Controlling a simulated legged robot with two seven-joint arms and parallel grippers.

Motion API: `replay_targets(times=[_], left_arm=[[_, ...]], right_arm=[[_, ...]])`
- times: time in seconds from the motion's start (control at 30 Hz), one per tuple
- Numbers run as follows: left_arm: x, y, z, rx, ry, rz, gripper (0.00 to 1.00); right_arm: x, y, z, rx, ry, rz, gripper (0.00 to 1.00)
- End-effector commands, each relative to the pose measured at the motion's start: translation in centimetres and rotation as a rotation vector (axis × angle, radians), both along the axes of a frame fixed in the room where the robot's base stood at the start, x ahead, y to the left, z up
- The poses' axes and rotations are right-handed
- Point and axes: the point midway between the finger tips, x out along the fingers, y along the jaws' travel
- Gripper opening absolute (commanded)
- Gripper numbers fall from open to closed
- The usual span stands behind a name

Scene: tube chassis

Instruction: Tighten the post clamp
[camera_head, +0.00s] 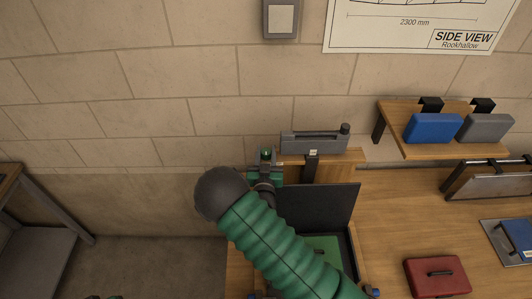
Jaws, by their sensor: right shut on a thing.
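The post clamp appears to be the small green and grey fitting (266,156) at the left end of a wooden ledge against the wall. My right arm, in a green ribbed sleeve with a dark round joint, reaches up from the bottom right. My right gripper (265,184) is at the fitting's lower part and is shut on it, but the joint and sleeve hide much of the jaws. The exact grip point and the clamp's tightness cannot be made out. My left gripper is not in view.
A grey device (315,143) with a dark knob sits on the ledge, right of the fitting. An open dark case (330,205) stands below. A red case (437,277) lies on the wooden bench (400,225). Blue (432,128) and grey (485,128) cases rest on a raised shelf.

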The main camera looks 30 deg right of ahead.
Motion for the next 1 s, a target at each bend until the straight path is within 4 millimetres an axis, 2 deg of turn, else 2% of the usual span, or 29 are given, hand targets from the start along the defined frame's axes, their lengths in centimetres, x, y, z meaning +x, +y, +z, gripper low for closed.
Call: replay_targets(times=[0.47, 1.0], left_arm=[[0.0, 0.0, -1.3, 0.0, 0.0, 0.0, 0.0], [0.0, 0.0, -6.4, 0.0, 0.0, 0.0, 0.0]], right_arm=[[0.1, 0.2, -0.4, 0.004, 0.0, -0.073, 0.0], [0.2, 0.2, -0.7, 0.01, -0.002, -0.526, 0.0]])
